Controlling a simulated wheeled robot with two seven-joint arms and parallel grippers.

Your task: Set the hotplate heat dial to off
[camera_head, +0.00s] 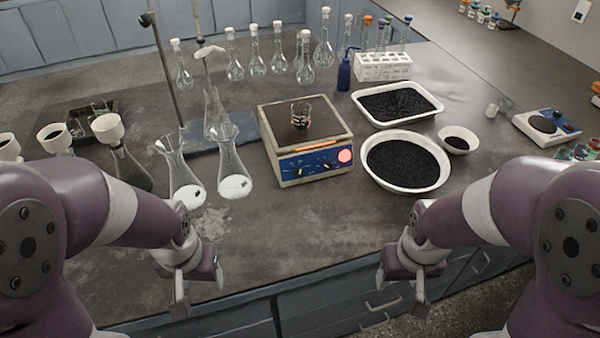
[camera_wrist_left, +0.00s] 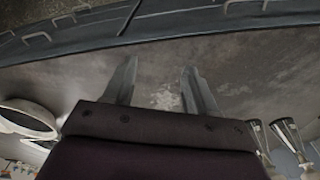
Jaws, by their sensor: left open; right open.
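The hotplate (camera_head: 279,140) stands in the middle of the bench, with a dark top plate and a small beaker of dark contents (camera_head: 300,114) on it. Its blue front panel (camera_head: 312,164) carries two small dials and a lit red-orange lamp (camera_head: 345,156). Which dial sets the heat, and where it points, is too small to tell. My left gripper (camera_head: 198,290) is open and empty near the bench's front edge, left of and in front of the hotplate. Its two spread fingers show in the left wrist view (camera_wrist_left: 158,85). My right gripper (camera_head: 403,290) is at the front edge, to the right, apart from the hotplate.
Flasks (camera_head: 232,165) stand left of the hotplate, beside a clamp stand (camera_head: 166,70). A round bowl (camera_head: 407,165) and a tray of black grains (camera_head: 397,104) lie to its right. The bench in front of the hotplate is bare.

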